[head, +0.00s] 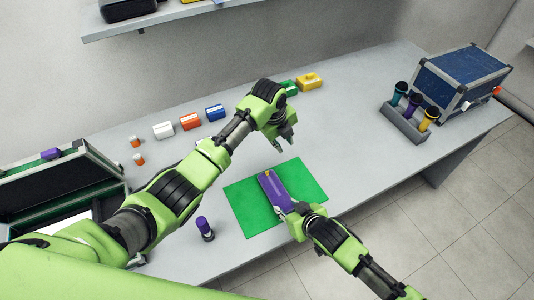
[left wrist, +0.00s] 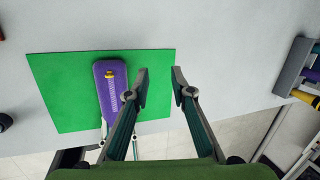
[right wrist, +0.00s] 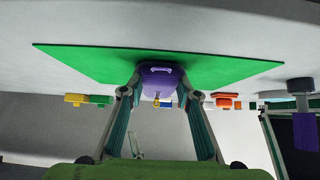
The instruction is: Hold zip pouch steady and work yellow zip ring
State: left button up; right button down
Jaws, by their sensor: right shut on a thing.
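The purple zip pouch (head: 275,191) lies on a green mat (head: 248,209). In the left wrist view the pouch (left wrist: 112,92) has a pale zip along its top, with the yellow zip ring (left wrist: 109,74) at the end away from my right gripper. The ring also shows small in the head view (head: 267,173). My right gripper (head: 296,212) is shut on the near end of the pouch; in the right wrist view its fingers (right wrist: 164,92) are on both sides of the pouch. My left gripper (head: 285,143) is open and empty, above and beyond the mat, apart from the ring.
Several coloured blocks (head: 190,121) stand along the back. A rack of dark-capped bottles (head: 405,122) and a blue case (head: 460,75) are at the right. An open case (head: 65,180) and a purple-topped bottle (head: 204,228) are at the left. The table right of the mat is clear.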

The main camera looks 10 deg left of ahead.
aim_at(267, 171)
pick_arm(q)
jog(key=s+a+g, duration=0.1)
jog(key=s+a+m+g+y, duration=0.1)
jog(key=s+a, duration=0.1)
jog(key=s+a+g, duration=0.1)
jog(key=s, duration=0.1)
jog(key=shift+s+a+f+y, duration=0.15)
jog(key=shift+s+a+y, duration=0.1)
jog(key=shift+y, duration=0.15)
notch_tip(267, 171, down, 7)
jog(key=shift+d+f, duration=0.1)
jog(key=shift+f, duration=0.25)
jog(key=shift+c, duration=0.8)
grip_shut()
